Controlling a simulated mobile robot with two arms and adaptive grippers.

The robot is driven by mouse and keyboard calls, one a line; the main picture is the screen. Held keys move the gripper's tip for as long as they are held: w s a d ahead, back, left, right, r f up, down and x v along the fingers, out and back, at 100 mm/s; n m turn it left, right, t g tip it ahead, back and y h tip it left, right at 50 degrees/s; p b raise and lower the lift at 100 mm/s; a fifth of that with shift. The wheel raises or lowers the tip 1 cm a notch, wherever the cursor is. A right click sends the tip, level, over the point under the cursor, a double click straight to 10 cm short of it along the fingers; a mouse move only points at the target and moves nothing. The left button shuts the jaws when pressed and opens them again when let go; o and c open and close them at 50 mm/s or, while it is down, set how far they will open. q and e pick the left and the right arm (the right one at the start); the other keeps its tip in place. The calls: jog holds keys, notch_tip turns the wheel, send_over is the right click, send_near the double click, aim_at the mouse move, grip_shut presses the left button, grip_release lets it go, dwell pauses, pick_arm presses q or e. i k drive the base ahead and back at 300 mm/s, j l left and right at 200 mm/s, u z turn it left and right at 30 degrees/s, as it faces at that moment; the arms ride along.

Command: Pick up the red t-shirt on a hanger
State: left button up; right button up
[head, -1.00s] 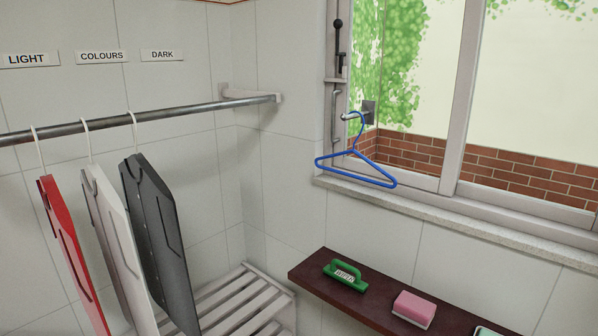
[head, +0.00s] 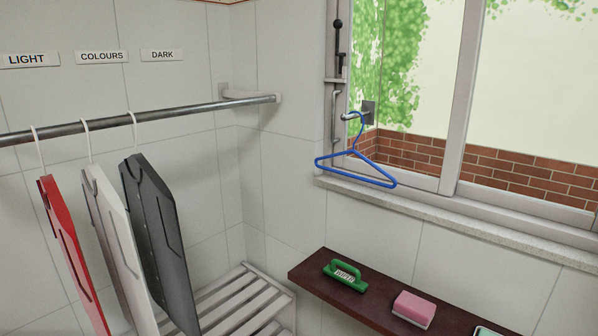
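The red t-shirt (head: 72,252) hangs at the far left of the head view. Its white hanger (head: 38,148) is hooked over the metal rail (head: 180,115). It is the leftmost of three garments and its lower end runs close to the bottom edge of the picture. A white garment (head: 121,245) hangs just to its right, and a dark grey one (head: 158,235) beyond that. Neither of my grippers is in view.
Labels LIGHT (head: 30,60), COLOURS (head: 102,57) and DARK (head: 162,55) are on the wall. A slatted rack (head: 238,300) stands below right. A blue hanger (head: 357,174) hangs by the window. A dark shelf (head: 305,272) holds a green brush (head: 345,275) and pink sponge (head: 414,308).

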aim_at(59, 216)
jog(key=u, duration=1.25)
